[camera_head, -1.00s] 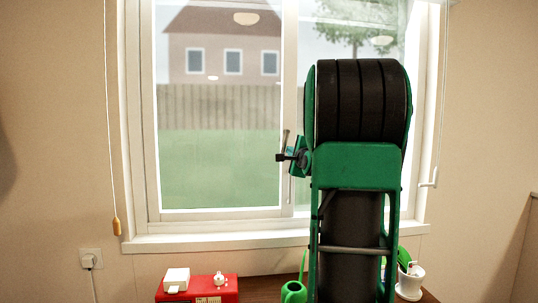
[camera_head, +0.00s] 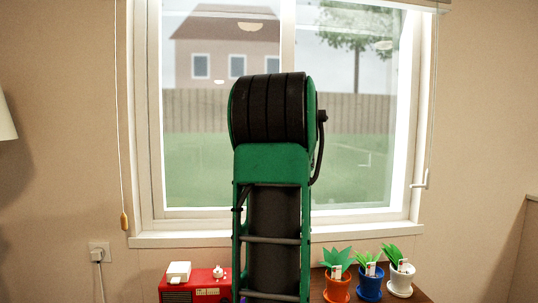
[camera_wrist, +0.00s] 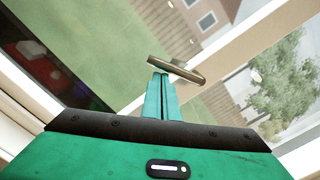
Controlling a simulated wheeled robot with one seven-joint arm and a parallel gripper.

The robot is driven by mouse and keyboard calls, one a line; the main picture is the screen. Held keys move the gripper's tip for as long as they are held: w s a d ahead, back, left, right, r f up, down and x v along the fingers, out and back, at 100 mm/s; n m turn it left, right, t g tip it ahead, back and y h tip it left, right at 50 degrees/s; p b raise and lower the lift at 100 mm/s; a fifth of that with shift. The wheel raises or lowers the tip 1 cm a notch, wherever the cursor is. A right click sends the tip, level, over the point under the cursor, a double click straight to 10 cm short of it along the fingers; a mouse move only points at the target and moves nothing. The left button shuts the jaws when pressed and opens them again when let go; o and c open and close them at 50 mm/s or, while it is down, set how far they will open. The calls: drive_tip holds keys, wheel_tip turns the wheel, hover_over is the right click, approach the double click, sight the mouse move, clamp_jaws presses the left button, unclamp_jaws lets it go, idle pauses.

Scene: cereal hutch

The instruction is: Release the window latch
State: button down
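The window latch (camera_wrist: 178,70) is a curved metal handle in the wrist view, lying across the picture just at the tips of my gripper. My gripper (camera_wrist: 161,78) shows two teal fingers side by side with no clear gap between them, so it looks shut. The latch touches or nearly touches the fingertips; I cannot tell if any of it is between them. In the head view my arm hides both the gripper and the latch. The window (camera_head: 350,150) stands behind my arm, with its white frame around two panes and its middle post partly covered.
On the wooden surface below the window, a red box-like appliance (camera_head: 195,291) stands at left. An orange pot (camera_head: 337,287), a blue pot (camera_head: 370,284) and a white pot (camera_head: 401,280) with plants stand at right. Blind cords (camera_head: 124,180) hang at left. The sill is clear.

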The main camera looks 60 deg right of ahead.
drive_tip(key=shift+w+a+r, duration=0.35)
drive_tip(key=shift+w+r, duration=0.1)
drive_tip(key=shift+r, duration=0.3)
drive_tip(key=shift+w+a+r, duration=0.3)
drive_tip(key=shift+w+r, duration=0.15)
drive_tip(key=shift+r, duration=0.5)
drive_tip(key=s+a+f, duration=0.5)
drive_tip(key=s+a, duration=0.1)
drive_tip(key=a, duration=0.2)
drive_tip(key=shift+a, duration=0.35)
idle(0.3)
